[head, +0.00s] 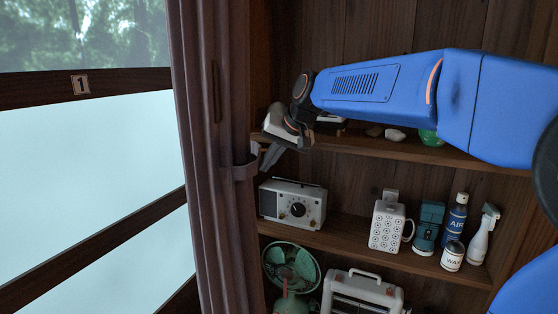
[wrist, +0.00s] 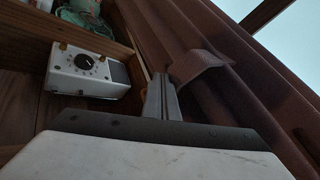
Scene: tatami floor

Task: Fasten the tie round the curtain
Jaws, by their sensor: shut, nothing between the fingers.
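The brown curtain (head: 212,180) hangs gathered in a narrow bundle beside the window, and its folds fill the right of the wrist view (wrist: 240,70). The tie (head: 243,172) is a mauve-brown band across the curtain's right side; it also shows in the wrist view (wrist: 197,66) as a strap standing out from the folds. Whether its ends are joined behind the curtain is hidden. My gripper (head: 268,162) is just right of the tie, pointing down and left. In the wrist view its fingers (wrist: 162,95) are together and empty, close beside the tie's end.
A wooden shelf stands right of the curtain. The window (head: 90,160) is at left.

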